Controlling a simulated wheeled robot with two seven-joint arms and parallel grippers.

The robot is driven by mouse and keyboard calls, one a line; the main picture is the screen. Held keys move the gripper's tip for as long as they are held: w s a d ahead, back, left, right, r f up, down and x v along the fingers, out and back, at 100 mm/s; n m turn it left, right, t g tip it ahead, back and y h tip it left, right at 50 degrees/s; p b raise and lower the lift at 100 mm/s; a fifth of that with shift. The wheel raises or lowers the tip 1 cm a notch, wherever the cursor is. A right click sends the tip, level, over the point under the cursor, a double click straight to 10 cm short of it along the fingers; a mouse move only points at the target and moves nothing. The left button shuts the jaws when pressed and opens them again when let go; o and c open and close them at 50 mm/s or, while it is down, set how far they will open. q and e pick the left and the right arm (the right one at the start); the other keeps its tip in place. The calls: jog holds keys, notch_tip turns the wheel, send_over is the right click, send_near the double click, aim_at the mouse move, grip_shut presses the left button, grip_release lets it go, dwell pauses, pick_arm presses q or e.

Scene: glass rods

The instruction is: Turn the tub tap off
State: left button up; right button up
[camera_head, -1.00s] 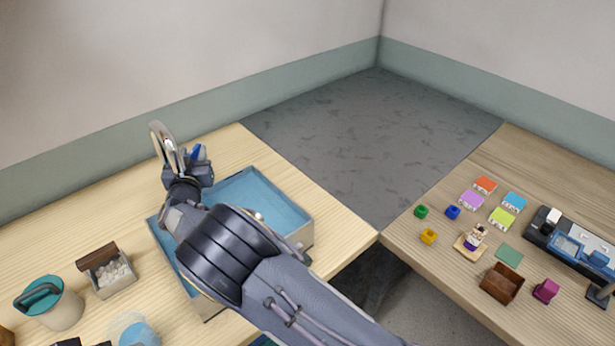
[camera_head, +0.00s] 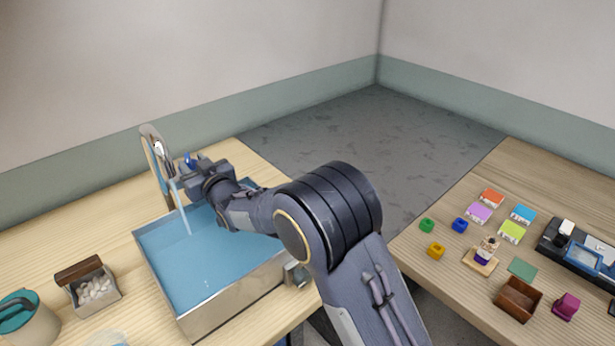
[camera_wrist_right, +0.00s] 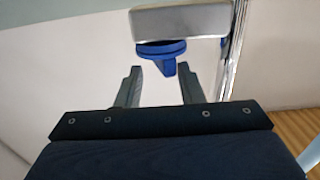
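The tap (camera_head: 153,140) is a tall grey curved spout at the far left corner of the tub. A pale stream of water (camera_head: 182,208) falls from it into the blue tub (camera_head: 232,316). Its blue handle (camera_head: 188,160) is beside the spout; in the right wrist view the blue handle (camera_wrist_right: 162,49) sits under a grey block. My right gripper (camera_wrist_right: 158,72) is open, its fingertips just short of or beside the handle's small blue stub; contact cannot be told. In the head view the right gripper (camera_head: 190,172) is near the handle. My left gripper is out of view.
A stone-filled box (camera_head: 95,290) and a teal-lidded pitcher (camera_head: 28,322) stand left of the tub. A second table (camera_head: 450,280) at right holds coloured blocks, a brown box (camera_head: 518,299) and a blue-grey device (camera_head: 582,254). A floor gap separates the tables.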

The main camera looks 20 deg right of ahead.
jog(key=s+d+r+m+g+h+p, duration=0.1)
jog(key=s+d+r+m+g+p, duration=0.1)
jog(key=s+d, duration=0.7)
jog(key=s+d+r+m+g+h+p, duration=0.2)
jog(key=s+d+r+m+g+p, duration=0.1)
jog(key=s+d, duration=0.7)
jog(key=shift+d, duration=1.65)
